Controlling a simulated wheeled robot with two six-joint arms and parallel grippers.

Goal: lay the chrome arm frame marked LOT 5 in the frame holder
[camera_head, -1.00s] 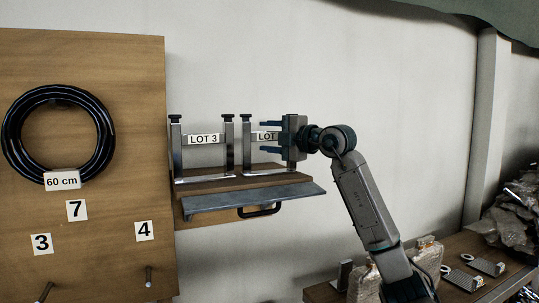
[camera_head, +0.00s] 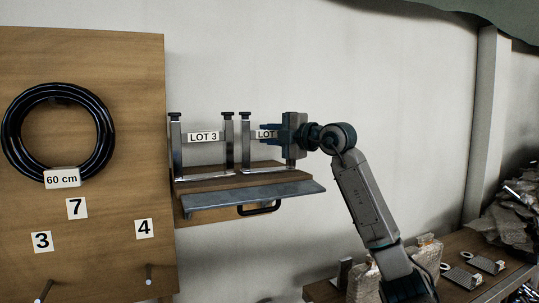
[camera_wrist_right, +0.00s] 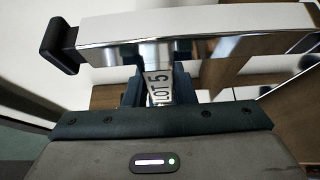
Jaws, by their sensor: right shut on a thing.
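The chrome arm frame marked LOT 5 (camera_wrist_right: 190,42) fills the top of the right wrist view, its LOT 5 tag between my fingers. In the head view the same frame (camera_head: 246,145) stands upright on a wooden wall shelf (camera_head: 245,178); its tag is partly covered there. My right gripper (camera_head: 276,134) reaches it from the right and is shut on it at the tag; the fingers also show in the right wrist view (camera_wrist_right: 160,92). A second chrome frame marked LOT 3 (camera_head: 176,148) stands to its left. My left gripper is out of view. I cannot identify the frame holder.
A grey metal flap with a black handle (camera_head: 258,209) juts out below the shelf. At left is a wooden board (camera_head: 110,80) with a black hose coil (camera_head: 12,135) and pegs. A bench (camera_head: 455,246) at lower right carries wrapped items and metal plates.

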